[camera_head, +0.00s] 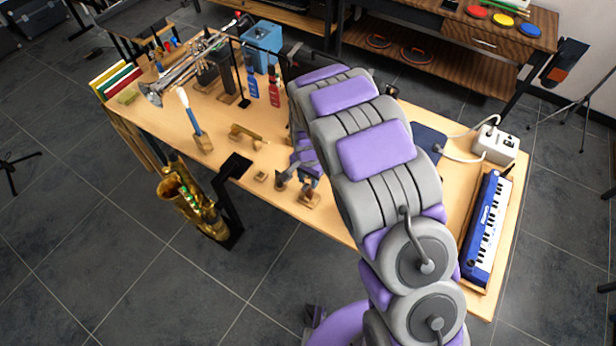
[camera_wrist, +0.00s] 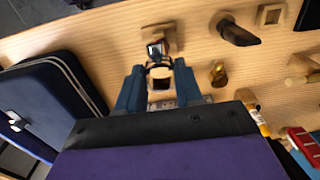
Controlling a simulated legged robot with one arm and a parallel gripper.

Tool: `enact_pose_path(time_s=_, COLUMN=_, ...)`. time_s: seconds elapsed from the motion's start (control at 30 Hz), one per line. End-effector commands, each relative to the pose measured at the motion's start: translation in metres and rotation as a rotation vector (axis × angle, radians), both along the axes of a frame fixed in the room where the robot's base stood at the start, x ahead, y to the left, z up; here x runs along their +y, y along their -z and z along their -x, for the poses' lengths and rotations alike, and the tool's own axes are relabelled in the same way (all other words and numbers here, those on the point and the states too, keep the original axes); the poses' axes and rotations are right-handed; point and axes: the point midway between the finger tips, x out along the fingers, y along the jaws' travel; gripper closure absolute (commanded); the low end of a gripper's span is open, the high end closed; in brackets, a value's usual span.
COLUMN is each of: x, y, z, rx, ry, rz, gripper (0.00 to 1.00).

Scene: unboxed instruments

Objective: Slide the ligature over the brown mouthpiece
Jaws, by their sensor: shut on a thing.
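My gripper (camera_wrist: 160,72) is shut on the ligature (camera_wrist: 158,62), a small dark band with shiny parts, between its blue fingertips.
A black mouthpiece (camera_wrist: 236,33) on its own wooden stand is close on the right. A small brass piece (camera_wrist: 218,74) and a square wooden block (camera_wrist: 270,15) are nearby. A dark blue case (camera_wrist: 45,95) lies left. A saxophone (camera_head: 190,200) hangs before the table.

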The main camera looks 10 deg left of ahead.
Motion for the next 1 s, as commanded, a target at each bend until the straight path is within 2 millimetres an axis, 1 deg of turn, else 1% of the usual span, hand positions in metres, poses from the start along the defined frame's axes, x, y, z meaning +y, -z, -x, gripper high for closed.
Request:
enact_pose_path(time_s=0.47, x=-0.0001, y=0.0005, z=-0.0001, rx=0.0, ry=0.0, rz=0.0, gripper=0.96)
enact_pose_path(time_s=1.0, x=-0.0001, y=0.0079, z=0.0, rx=0.0, ry=0.0, rz=0.0, gripper=0.96)
